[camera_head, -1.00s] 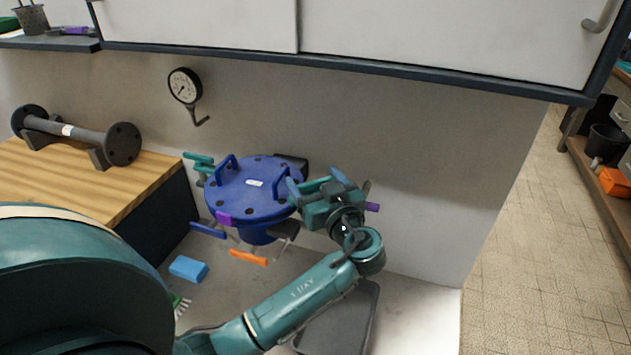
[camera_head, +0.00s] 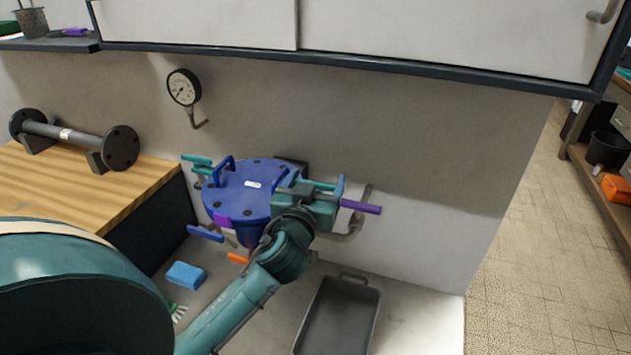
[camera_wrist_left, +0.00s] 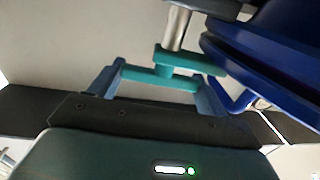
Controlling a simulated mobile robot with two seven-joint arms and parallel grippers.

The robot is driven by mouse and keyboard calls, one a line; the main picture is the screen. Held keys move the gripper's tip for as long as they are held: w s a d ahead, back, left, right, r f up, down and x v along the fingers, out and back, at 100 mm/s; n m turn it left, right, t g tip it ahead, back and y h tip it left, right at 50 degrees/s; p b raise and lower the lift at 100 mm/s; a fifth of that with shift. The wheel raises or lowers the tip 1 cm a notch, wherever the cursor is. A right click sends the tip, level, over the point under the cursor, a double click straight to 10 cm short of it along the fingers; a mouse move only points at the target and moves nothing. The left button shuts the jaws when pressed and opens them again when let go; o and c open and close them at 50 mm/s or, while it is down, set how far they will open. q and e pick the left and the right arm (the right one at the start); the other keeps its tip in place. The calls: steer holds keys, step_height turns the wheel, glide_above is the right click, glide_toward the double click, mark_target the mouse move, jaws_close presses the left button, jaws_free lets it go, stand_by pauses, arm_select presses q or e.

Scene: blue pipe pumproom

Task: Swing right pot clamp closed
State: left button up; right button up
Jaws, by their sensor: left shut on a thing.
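The blue pot (camera_head: 236,190) with its flanged round lid stands against the wall, its right side partly hidden by my left gripper. The right pot clamp is a teal piece on a silver rod, beside the blue rim in the left wrist view (camera_wrist_left: 165,72). My left gripper (camera_head: 316,184) is at the right edge of the lid, its blue fingers either side of the teal clamp and shut on it. Another teal clamp (camera_head: 197,160) is at the pot's left side. My right gripper is not in view.
A purple handle (camera_head: 361,207) sticks out right of my gripper. A blue handle (camera_head: 206,233) and an orange handle (camera_head: 237,258) are below the pot. A blue sponge (camera_head: 186,275) and a dark tray (camera_head: 338,315) lie in front. A gauge (camera_head: 184,87) hangs on the wall.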

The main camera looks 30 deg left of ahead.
arm_select(q)
steer(key=shift+r+m+h, duration=0.1)
steer(key=shift+m+h, duration=0.4)
steer(key=shift+h, duration=0.3)
steer(key=o, duration=0.7)
steer(key=b+v, duration=0.1)
steer(key=v, duration=1.2)
steer(key=shift+f+b, duration=0.25)
steer(key=shift+b, duration=0.15)
